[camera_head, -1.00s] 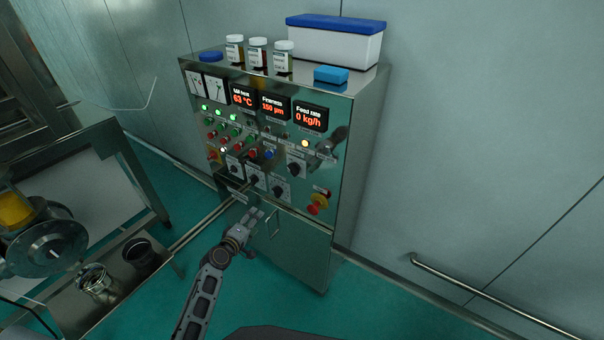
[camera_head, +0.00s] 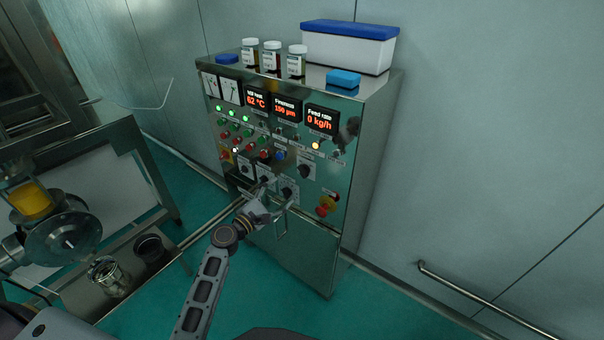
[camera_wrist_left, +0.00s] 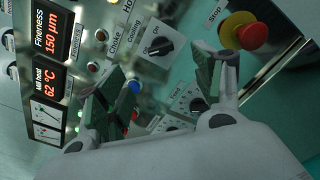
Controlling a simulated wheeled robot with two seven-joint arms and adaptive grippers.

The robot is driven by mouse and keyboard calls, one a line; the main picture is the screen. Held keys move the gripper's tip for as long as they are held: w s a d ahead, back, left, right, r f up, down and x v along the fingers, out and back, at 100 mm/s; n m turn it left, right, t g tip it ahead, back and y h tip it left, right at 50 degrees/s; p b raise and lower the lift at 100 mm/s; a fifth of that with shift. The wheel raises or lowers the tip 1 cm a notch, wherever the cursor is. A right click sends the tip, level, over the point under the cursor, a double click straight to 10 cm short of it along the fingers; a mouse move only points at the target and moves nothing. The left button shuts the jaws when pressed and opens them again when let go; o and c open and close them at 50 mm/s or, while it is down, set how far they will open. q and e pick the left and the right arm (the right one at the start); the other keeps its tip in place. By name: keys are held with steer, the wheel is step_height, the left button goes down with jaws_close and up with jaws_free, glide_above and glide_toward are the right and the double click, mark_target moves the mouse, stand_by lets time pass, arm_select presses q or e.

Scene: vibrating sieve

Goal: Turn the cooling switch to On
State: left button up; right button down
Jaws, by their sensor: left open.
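The cooling switch is a black rotary knob on a pale plate, on the steel control panel (camera_head: 330,170). It shows in the left wrist view (camera_wrist_left: 157,46), with the words Cooling and On beside it. In the head view the knob (camera_head: 305,171) is on the panel's right half, above and left of the red-and-yellow stop button (camera_head: 327,205). My left gripper (camera_head: 275,198) is open and empty, below and left of the knob. In the left wrist view its spread fingers (camera_wrist_left: 165,78) point toward the panel, with the knob beyond and between them. I cannot tell the knob's exact setting. My right gripper is not in view.
Other black knobs (camera_head: 265,181) and coloured buttons lie close to my left gripper. Displays (camera_head: 286,108) sit above. Jars (camera_head: 271,57) and a blue-lidded box (camera_head: 347,48) stand on the cabinet. A machine and steel table are at left. Floor right of the cabinet is clear.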

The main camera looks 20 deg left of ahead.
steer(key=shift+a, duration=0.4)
arm_select(q)
steer(key=shift+w, duration=0.1)
glide_toward(301, 173)
steer(key=shift+w, duration=0.6)
steer(key=shift+d+p+x, duration=0.25)
steer(key=shift+p+x, duration=0.35)
steer(key=shift+x, duration=3.85)
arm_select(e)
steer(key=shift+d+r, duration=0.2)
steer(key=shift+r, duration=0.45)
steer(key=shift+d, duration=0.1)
